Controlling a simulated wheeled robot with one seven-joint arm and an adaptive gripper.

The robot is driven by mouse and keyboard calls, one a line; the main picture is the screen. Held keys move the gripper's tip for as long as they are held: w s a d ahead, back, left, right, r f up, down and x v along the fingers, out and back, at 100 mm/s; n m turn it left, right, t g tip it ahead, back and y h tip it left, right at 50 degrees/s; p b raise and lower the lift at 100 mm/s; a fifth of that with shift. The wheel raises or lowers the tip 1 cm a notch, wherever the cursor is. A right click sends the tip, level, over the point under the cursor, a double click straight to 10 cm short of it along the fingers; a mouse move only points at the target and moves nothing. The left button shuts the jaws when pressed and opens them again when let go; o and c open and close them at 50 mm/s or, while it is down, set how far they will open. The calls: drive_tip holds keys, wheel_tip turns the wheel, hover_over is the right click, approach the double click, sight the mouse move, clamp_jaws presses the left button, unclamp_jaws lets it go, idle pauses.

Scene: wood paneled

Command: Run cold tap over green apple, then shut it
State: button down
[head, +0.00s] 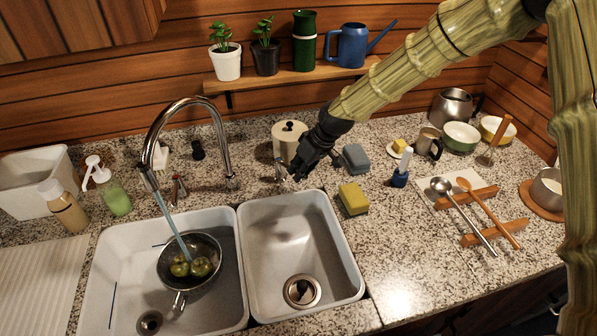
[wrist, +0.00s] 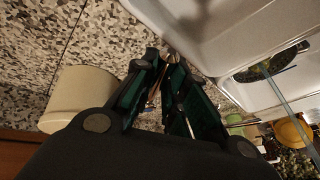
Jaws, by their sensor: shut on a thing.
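A chrome gooseneck faucet (head: 190,104) stands behind the double sink. A pale blue water stream (head: 178,222) runs from its spout into a dark strainer (head: 205,243) in the left basin. Two green apples (head: 200,266) lie in the strainer, close to where the stream lands. One metal tap handle (head: 179,188) stands left of the faucet's base. My gripper (head: 290,176) is at the right tap handle (head: 281,172), behind the right basin, and is shut on it. In the wrist view my gripper's fingers (wrist: 170,75) partly hide the handle. The stream (wrist: 291,108) also shows there.
The right basin (head: 343,262) is empty. A cream canister (head: 287,140) stands just behind my gripper. A yellow sponge (head: 354,199) and a grey sponge (head: 356,158) lie to its right. Bottles and a white bin (head: 30,180) stand at left.

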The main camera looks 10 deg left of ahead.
drive_tip(key=shift+r, duration=0.15)
drive_tip(key=c, duration=1.5)
unclamp_jaws()
drive_tip(key=shift+d, duration=0.15)
drive_tip(key=shift+o, duration=0.2)
drive_tip(key=v, duration=1.2)
drive_tip(key=shift+s, duration=0.1)
